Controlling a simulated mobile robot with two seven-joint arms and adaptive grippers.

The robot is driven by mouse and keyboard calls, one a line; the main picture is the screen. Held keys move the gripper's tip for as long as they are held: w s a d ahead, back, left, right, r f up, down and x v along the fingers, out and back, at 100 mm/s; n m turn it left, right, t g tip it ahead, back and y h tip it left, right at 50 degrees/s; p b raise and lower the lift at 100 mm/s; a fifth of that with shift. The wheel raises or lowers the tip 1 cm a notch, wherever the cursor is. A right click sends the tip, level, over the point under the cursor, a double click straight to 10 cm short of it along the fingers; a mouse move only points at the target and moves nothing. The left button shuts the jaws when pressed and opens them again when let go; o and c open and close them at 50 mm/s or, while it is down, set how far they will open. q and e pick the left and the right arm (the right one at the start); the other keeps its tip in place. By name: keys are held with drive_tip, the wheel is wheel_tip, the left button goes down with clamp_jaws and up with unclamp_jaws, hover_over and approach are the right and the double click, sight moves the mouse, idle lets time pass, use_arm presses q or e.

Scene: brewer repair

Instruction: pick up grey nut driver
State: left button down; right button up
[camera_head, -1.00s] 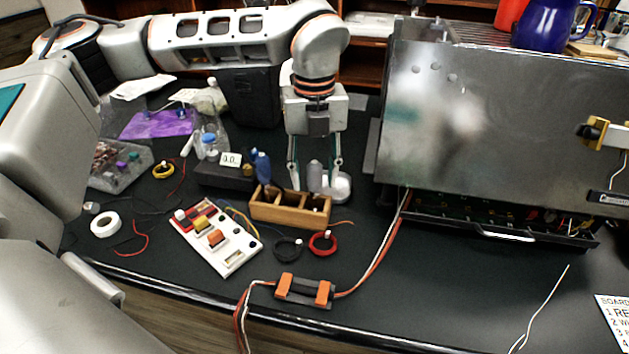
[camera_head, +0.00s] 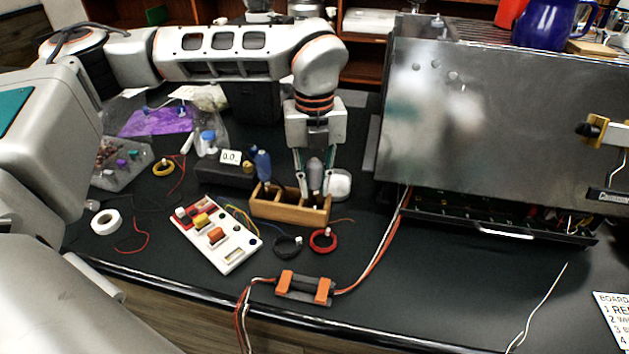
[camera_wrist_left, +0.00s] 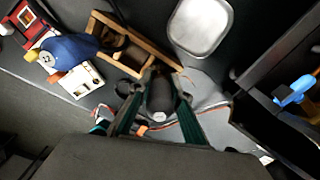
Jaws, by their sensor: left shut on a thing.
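The grey nut driver (camera_head: 315,170) stands upright at the right end of the wooden holder (camera_head: 290,211). My left gripper (camera_head: 316,188) points down over that end, its fingers closed on either side of the grey handle. In the left wrist view the dark grey handle (camera_wrist_left: 160,95) sits between the two green-edged fingers. The driver's lower end is hidden by the fingers and the holder, so I cannot tell whether it touches the bottom. A blue-handled driver (camera_head: 262,165) stands in the holder's left end. My right gripper is not in view.
A white dish (camera_head: 340,184) sits just behind the holder's right end. A large metal brewer housing (camera_head: 490,125) with an open tray stands to the right. The front right tabletop is mostly clear.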

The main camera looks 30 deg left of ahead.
use_arm(q)
wheel_tip(320, 180, up, 20)
idle(0.6)
